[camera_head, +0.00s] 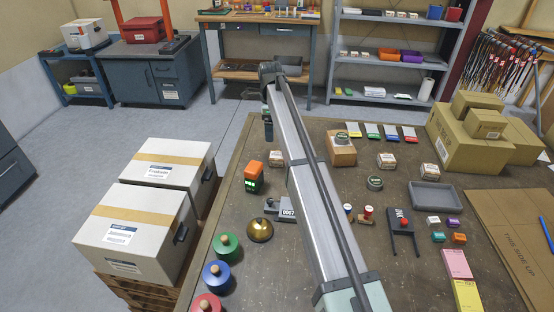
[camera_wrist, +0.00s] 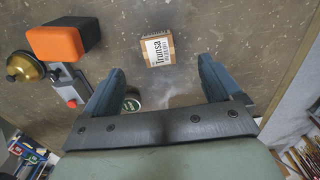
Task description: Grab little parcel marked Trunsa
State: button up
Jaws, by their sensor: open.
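The little parcel marked Trunsa (camera_wrist: 158,50) is a small brown box with a white label, lying on the brown table in the wrist view. A small parcel beside the orange device in the head view (camera_head: 276,158) appears to be the same one, though its label is too small to read there. My gripper (camera_wrist: 158,70) is open and empty. Its two fingers are spread, with the parcel beyond the tips and between their lines, not touched. In the head view my gripper (camera_head: 268,122) hangs at the arm's far end, above the table's far left part.
An orange and black device (camera_wrist: 66,40) and a brass bell (camera_wrist: 24,68) lie left of the parcel. A dark round tin (camera_wrist: 132,100) sits near the left finger. Similar small parcels (camera_head: 387,160) stand right of my arm. Bare table surrounds the Trunsa parcel.

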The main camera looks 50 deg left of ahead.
send_over(274, 155)
jog(key=a, duration=0.1)
notch_tip(274, 155, down, 7)
jog(key=shift+s+a+f, duration=0.1)
jog(key=shift+f, duration=0.05)
jog(key=shift+d+f, duration=0.25)
jog(key=shift+f, duration=1.1)
jog(key=shift+d+f, duration=0.2)
jog(key=shift+f, duration=1.1)
jog(key=c, duration=1.1)
